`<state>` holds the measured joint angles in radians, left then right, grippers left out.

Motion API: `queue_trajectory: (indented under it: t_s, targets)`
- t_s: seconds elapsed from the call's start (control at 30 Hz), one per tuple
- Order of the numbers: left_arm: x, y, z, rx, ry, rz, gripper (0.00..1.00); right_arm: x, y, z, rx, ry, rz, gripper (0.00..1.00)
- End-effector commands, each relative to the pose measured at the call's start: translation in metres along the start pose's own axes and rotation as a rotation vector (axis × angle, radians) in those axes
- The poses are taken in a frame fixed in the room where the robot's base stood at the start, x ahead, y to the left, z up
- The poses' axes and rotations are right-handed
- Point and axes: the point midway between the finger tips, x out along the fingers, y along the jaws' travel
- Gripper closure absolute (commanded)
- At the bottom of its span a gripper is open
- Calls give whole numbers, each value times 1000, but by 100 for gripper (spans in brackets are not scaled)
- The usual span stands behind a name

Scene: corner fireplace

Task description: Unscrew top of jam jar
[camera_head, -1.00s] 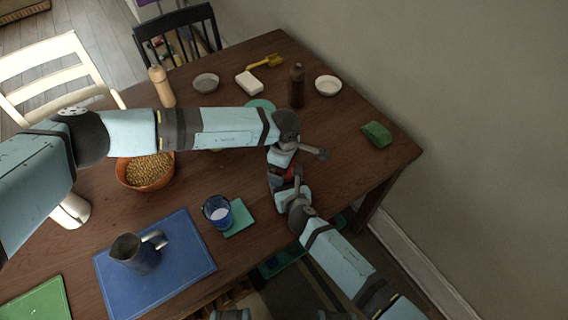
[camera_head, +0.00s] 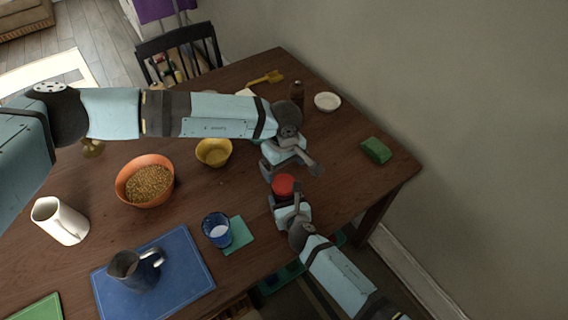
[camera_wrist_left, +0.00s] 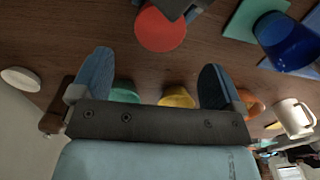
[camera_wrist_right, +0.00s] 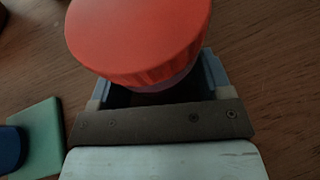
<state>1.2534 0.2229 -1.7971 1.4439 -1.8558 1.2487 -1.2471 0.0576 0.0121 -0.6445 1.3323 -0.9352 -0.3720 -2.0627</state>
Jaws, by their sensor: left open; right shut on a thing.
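The jam jar has a red lid (camera_head: 283,184), which is on top of the jar. The lid fills the top of the right wrist view (camera_wrist_right: 138,35) and shows at the top of the left wrist view (camera_wrist_left: 160,28). The pale jar body (camera_wrist_right: 165,84) shows just under it; the rest is hidden. My right gripper (camera_head: 284,199) is shut on the jar below the lid. My left gripper (camera_wrist_left: 155,80) is open and empty, apart from the lid; in the head view it is just behind the jar.
An orange bowl (camera_head: 147,181), a yellow bowl (camera_head: 213,152), a white mug (camera_head: 60,221) and a dark pitcher (camera_head: 134,270) stand to the left. A green sponge (camera_head: 376,151) lies right. Table between jar and sponge is clear.

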Motion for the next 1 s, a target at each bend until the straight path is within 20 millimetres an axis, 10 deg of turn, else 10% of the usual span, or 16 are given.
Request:
queue_trajectory:
  t_s: [0.43, 0.87, 1.0]
  targets:
    - [64, 0, 1, 2, -1, -3, 7, 0, 0, 1, 0, -2, 0, 94]
    - [76, 0, 0, 3, 0, -1, 7, 0, 0, 1, 0, -2, 0, 94]
    - [76, 0, 0, 2, 0, -1, 34, 0, 0, 1, 0, -2, 0, 94]
